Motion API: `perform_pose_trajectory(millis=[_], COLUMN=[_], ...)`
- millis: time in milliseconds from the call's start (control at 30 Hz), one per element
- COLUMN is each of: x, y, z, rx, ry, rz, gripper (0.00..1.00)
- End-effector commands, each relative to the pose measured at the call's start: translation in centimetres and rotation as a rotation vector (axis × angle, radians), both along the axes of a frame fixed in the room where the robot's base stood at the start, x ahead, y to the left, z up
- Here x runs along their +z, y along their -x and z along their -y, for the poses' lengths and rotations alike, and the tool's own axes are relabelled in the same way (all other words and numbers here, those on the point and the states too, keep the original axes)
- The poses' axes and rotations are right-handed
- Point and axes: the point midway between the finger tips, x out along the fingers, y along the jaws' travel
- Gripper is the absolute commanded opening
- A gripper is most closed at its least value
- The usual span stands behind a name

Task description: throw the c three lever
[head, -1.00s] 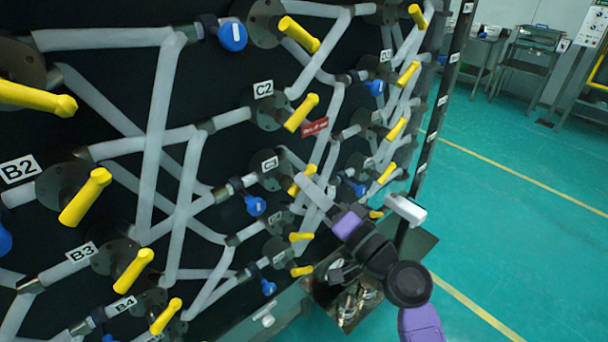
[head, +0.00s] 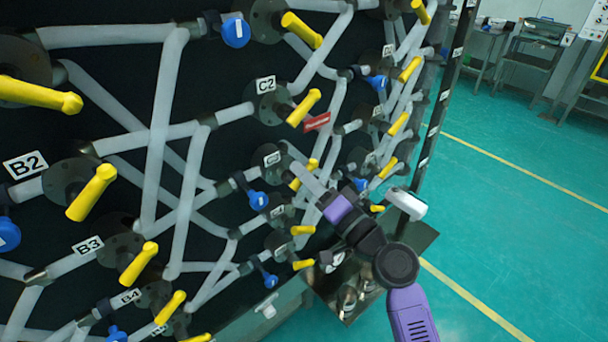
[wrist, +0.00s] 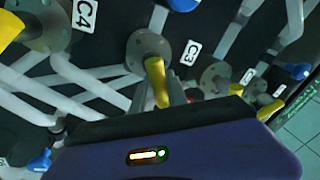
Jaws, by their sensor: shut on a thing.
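The handle's lower end is hidden behind the gripper body.
Other yellow levers are close by, including the C2 lever (head: 303,107) above and another (head: 302,230) below. A blue valve knob (head: 258,200) is to the left. Pale pipes crowd the black panel. The green floor (head: 520,220) at the right is clear.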

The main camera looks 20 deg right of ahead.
Motion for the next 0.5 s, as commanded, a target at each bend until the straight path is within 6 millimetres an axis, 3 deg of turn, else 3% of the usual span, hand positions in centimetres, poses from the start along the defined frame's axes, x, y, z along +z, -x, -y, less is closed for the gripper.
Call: perform_pose_trajectory(millis=[267, 500], x=[-0.25, -0.50], y=[0.02, -0.03], z=[-0.23, -0.19], rx=[0.006, 0.008], ry=[-0.064, -0.222], rz=[-0.024, -0.077], gripper=[0.00, 0.00])
